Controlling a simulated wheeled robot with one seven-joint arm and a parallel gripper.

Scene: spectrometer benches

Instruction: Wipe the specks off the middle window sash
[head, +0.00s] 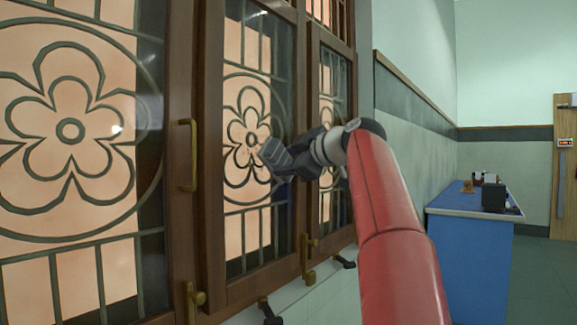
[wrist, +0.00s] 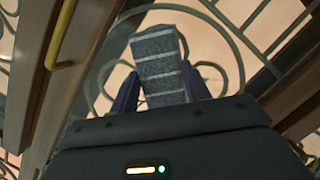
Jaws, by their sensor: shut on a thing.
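The middle window sash (head: 213,150) has a dark wooden frame and glass, with a flower-shaped grille showing behind it. My gripper (head: 286,160) is in front of the right part of its glass. In the wrist view my gripper (wrist: 166,88) is shut on a grey striped wiping block (wrist: 160,58), with a dark finger on each side. In the head view the block (head: 274,152) points at the glass; I cannot tell whether it touches. My gripper and arm hide part of the right side.
The left sash (head: 180,90) and right sash (head: 313,80) flank the middle one. Brass handles (head: 188,155) and latches (head: 307,256) stick out from the frames. A blue bench (head: 468,260) with small items stands at the right, with open floor beyond.

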